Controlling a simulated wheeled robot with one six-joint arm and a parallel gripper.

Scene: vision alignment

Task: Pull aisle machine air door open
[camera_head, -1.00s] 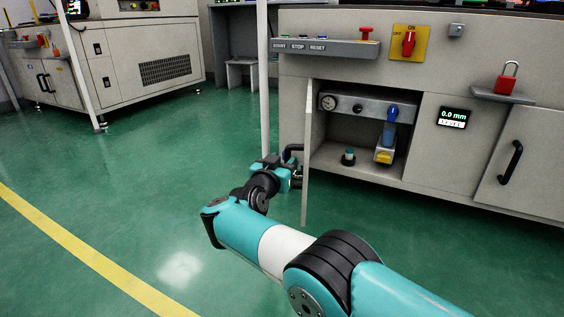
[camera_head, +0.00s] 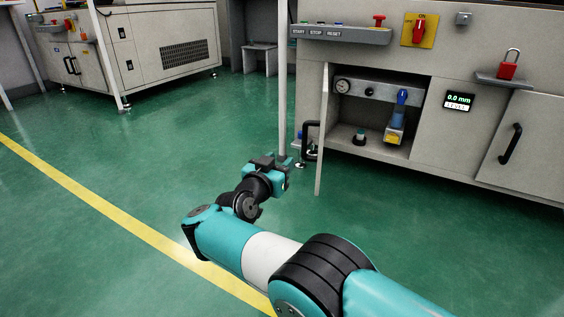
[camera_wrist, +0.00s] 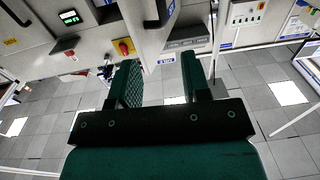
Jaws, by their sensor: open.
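The air door (camera_head: 322,135) stands swung out from the machine's cabinet opening, seen nearly edge-on in the head view. Its black handle (camera_head: 311,140) is on the door's left face. My gripper (camera_head: 282,170) is left of and below the handle in that view, with a small gap of floor between them. In the wrist view its two fingers (camera_wrist: 158,82) are spread, with nothing held between them. A pale panel with a small blue-and-white label (camera_wrist: 167,60) shows beyond the fingers. The cabinet interior shows a gauge (camera_head: 342,87) and a blue-topped air unit (camera_head: 400,110).
A pale post (camera_head: 282,80) rises just behind my gripper. A button shelf (camera_head: 340,34) juts out above the opening, with a red rotary switch (camera_head: 418,30) to its right. Another closed cabinet door handle (camera_head: 511,143) is at the right. Green floor (camera_head: 110,150) is clear at left.

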